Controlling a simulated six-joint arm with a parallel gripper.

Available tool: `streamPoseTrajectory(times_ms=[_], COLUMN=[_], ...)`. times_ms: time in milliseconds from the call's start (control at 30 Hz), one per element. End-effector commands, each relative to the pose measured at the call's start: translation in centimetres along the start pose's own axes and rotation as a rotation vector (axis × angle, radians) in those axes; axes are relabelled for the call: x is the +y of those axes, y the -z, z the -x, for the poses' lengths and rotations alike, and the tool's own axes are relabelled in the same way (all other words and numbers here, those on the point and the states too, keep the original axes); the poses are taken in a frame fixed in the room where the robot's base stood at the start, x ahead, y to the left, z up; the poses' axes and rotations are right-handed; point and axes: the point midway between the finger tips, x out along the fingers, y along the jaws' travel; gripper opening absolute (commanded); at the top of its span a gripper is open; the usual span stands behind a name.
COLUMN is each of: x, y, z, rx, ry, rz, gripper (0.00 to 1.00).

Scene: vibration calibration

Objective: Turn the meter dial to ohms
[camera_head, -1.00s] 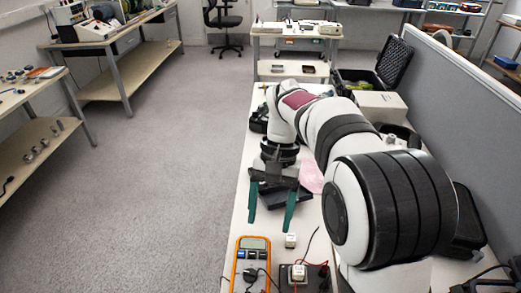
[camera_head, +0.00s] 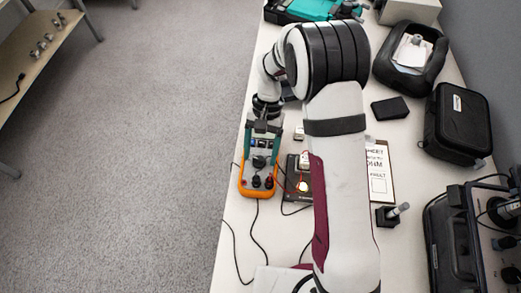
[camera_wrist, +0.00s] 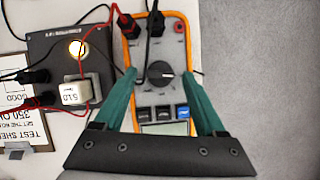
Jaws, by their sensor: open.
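The orange-edged meter (camera_head: 257,192) lies on the bench, partly hidden by my gripper in the head view. In the wrist view the meter (camera_wrist: 141,57) shows its grey face, with red and black leads plugged in at the top. Its round black dial (camera_wrist: 160,74) has a white pointer mark directed right. My gripper (camera_wrist: 160,76) is open, its green fingers spread to either side of the dial and holding nothing. In the head view my gripper (camera_head: 264,142) is over the meter's upper part. I cannot tell whether the fingers touch the meter.
Left of the meter in the wrist view are a black board (camera_wrist: 52,50) with a lit lamp and a white block (camera_wrist: 75,93). A clipboard (camera_head: 381,160), a black case (camera_head: 458,125) and cables (camera_head: 255,235) lie on the bench. Open floor is at the left.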

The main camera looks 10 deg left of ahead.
Motion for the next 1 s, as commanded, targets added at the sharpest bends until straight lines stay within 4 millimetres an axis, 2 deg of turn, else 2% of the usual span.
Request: streamPoseTrajectory(times_ms=[200,600,1000], x=[0.0,0.02,0.1], y=[0.0,0.01,0.0], z=[-0.06,-0.02,-0.02], rx=[0.0,0.0,0.0], ry=[0.0,0.0,0.023], rz=[0.0,0.0,-0.057], gripper=[0.73,0.01,0.0])
